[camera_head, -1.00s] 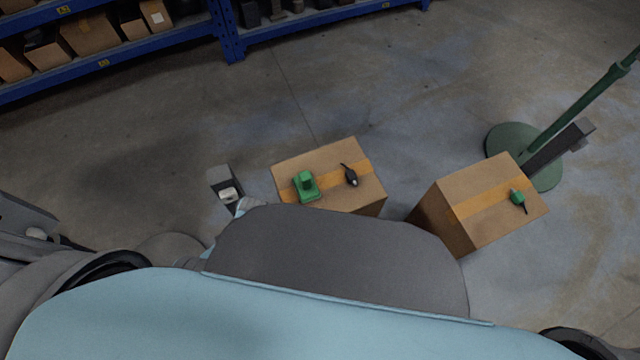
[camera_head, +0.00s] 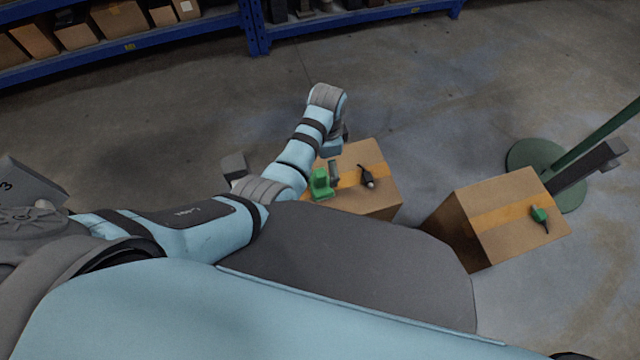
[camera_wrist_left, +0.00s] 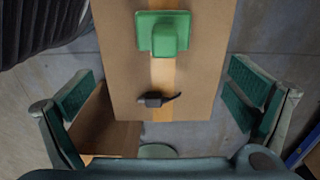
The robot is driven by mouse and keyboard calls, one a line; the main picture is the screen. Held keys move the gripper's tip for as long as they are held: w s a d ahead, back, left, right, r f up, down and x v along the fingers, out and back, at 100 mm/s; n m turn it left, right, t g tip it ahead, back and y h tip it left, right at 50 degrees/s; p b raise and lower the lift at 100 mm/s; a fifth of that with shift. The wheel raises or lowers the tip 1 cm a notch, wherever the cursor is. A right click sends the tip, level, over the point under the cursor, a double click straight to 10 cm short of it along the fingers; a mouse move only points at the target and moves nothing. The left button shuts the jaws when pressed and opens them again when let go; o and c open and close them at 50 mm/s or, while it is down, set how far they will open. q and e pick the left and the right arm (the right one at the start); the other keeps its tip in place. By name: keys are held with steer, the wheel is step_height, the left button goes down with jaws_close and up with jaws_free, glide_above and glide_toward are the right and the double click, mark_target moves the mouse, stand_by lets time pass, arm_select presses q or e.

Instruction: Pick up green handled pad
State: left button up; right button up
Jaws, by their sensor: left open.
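The green handled pad (camera_head: 320,186) lies on the left cardboard box (camera_head: 385,192), near its left side on the orange tape. In the left wrist view the green handled pad (camera_wrist_left: 163,33) has a raised block-like handle on a flat base. It lies near the top edge of that view. My left gripper (camera_head: 334,168) hangs above the box, close beside the pad and apart from it. The left wrist view shows its green-padded fingers (camera_wrist_left: 160,90) spread wide with nothing between them held. The wrist partly hides the gripper in the head view. My right gripper is not in view.
A small dark tool (camera_head: 366,177) lies on the same box, right of the pad. A second cardboard box (camera_head: 490,247) at the right carries a small green object (camera_head: 539,214). A green stand base (camera_head: 545,175) is behind it. Blue shelving (camera_head: 255,30) stands at the back.

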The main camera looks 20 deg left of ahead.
mark_target(324, 173)
arm_select(q)
step_height(324, 173, down, 6)
steer(key=b, duration=0.2)
steer(key=shift+a+f+b, duration=0.1)
steer(key=shift+b, duration=0.25)
steer(key=f+b, duration=0.1)
steer(key=f, duration=0.1)
steer(key=a+f+b, duration=0.1)
steer(key=f+b, duration=0.1)
steer(key=f, duration=0.1)
steer(key=shift+s+f, duration=0.1)
steer(key=shift+c, duration=1)
steer(key=c, duration=1.2)
steer(key=shift+c, duration=0.2)
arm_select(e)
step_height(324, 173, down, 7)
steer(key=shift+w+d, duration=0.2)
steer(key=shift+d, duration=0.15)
